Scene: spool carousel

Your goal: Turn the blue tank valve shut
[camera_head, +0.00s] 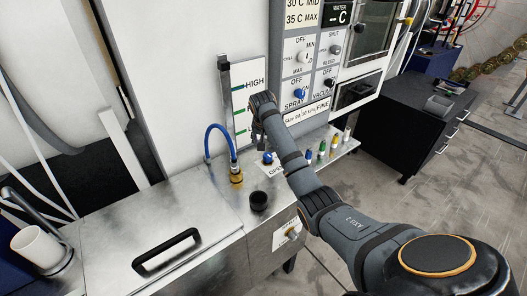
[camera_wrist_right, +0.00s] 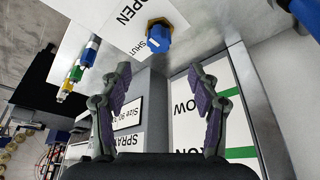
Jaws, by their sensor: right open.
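The blue tank valve (camera_head: 267,158) is a small blue knob on the metal bench top, beside a white label reading OPEN. In the right wrist view the blue knob (camera_wrist_right: 158,43) sits on a brass-coloured fitting, with the words OPEN and SHUT on the label (camera_wrist_right: 128,22) around it. My right gripper (camera_head: 258,132) points down above the bench near the knob. In the right wrist view its two fingers (camera_wrist_right: 161,72) are spread and empty, and the knob lies beyond the tips, apart from them. My left gripper is not in view.
A blue hose on a brass fitting (camera_head: 236,174) stands left of the valve, with a black cup (camera_head: 258,199) in front. Several small coloured fittings (camera_head: 321,151) stand to the right. The control panel (camera_head: 303,50) and level gauge (camera_head: 239,90) rise behind.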

